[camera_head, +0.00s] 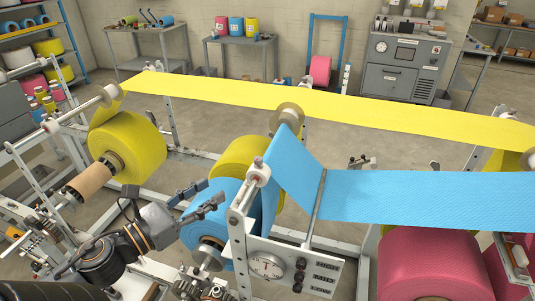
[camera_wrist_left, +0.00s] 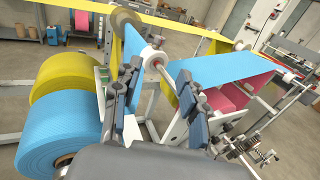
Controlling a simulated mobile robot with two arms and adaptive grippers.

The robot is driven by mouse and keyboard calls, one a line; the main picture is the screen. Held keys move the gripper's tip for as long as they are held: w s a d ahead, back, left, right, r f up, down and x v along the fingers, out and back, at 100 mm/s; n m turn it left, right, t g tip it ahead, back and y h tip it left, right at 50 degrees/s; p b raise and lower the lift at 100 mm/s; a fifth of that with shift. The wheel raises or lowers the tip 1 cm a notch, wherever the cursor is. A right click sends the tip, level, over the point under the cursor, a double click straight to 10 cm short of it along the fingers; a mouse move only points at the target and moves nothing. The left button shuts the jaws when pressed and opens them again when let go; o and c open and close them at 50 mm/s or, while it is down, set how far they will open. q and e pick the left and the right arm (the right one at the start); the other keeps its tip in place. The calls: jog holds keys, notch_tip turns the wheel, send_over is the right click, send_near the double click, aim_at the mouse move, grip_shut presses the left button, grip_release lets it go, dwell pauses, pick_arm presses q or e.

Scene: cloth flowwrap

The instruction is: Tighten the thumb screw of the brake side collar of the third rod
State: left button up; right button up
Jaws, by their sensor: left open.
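My left gripper (camera_head: 206,197) is open and empty in front of the blue roll (camera_head: 205,232), left of the upright plate with the dial. In the left wrist view its two fingers (camera_wrist_left: 160,92) stand apart, with a white roller end and the blue web behind them. The blue roll's shaft end (camera_head: 208,257) carries a grey collar-like part near the frame. The roll also shows in the left wrist view (camera_wrist_left: 62,130). I cannot make out a thumb screw or tell which rod is the third. My right gripper is not in view.
Yellow rolls (camera_head: 126,146) and a pink roll (camera_head: 435,262) sit on the frame. A control panel with a dial (camera_head: 268,266) stands close right of the left gripper. A metal mechanism with a spring (camera_wrist_left: 252,150) shows at the right in the left wrist view.

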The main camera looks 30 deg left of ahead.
pick_arm(q)
jog(key=p, duration=0.1)
send_near(255, 162)
jog(key=shift+w+d+p, duration=0.3)
jog(key=shift+w+p, duration=0.1)
jog(key=shift+w, duration=1.15)
jog(key=shift+w+d+p, duration=0.35)
jog(key=shift+w+p, duration=0.1)
jog(key=shift+w, duration=1.1)
jog(key=shift+w+d+p, duration=0.3)
jog(key=shift+w+p, duration=0.1)
jog(key=shift+w, duration=1.15)
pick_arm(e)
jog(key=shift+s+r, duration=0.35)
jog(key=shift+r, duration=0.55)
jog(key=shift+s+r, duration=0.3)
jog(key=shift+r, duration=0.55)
pick_arm(q)
grip_shut()
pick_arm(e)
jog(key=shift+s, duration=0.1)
